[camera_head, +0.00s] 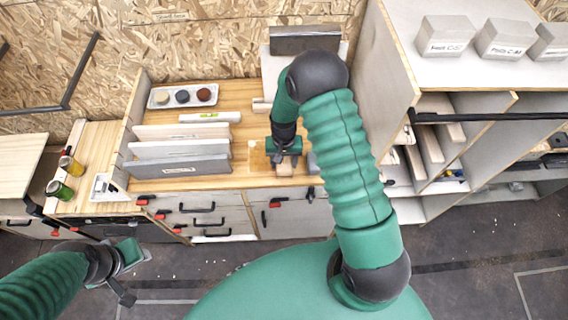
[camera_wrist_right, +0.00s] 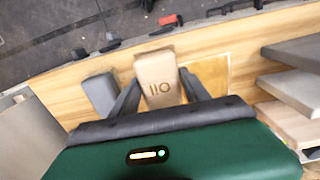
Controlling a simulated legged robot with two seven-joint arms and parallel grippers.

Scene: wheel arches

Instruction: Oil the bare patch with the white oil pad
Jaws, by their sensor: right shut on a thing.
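A pale beige pad block (camera_wrist_right: 157,78) sits between the fingers of my right gripper (camera_wrist_right: 158,92); its dark marking looks like "OIL" upside down. The right gripper (camera_head: 284,160) is shut on this block (camera_head: 285,170) at the bench's front part. I cannot tell whether its underside touches the wood. A yellowish square patch (camera_wrist_right: 212,74) lies on the bench right beside the block in the wrist view, partly hidden by a finger. My left gripper (camera_head: 134,274) is open and empty, over the floor at lower left.
A grey block (camera_wrist_right: 101,93) stands beside the held block. Upright boards (camera_head: 180,166) stand left on the bench (camera_head: 232,100). Behind them is a white tray (camera_head: 160,103) with three coloured discs. Two jars (camera_head: 70,165) stand far left. A tall shelf unit (camera_head: 390,60) bounds the right.

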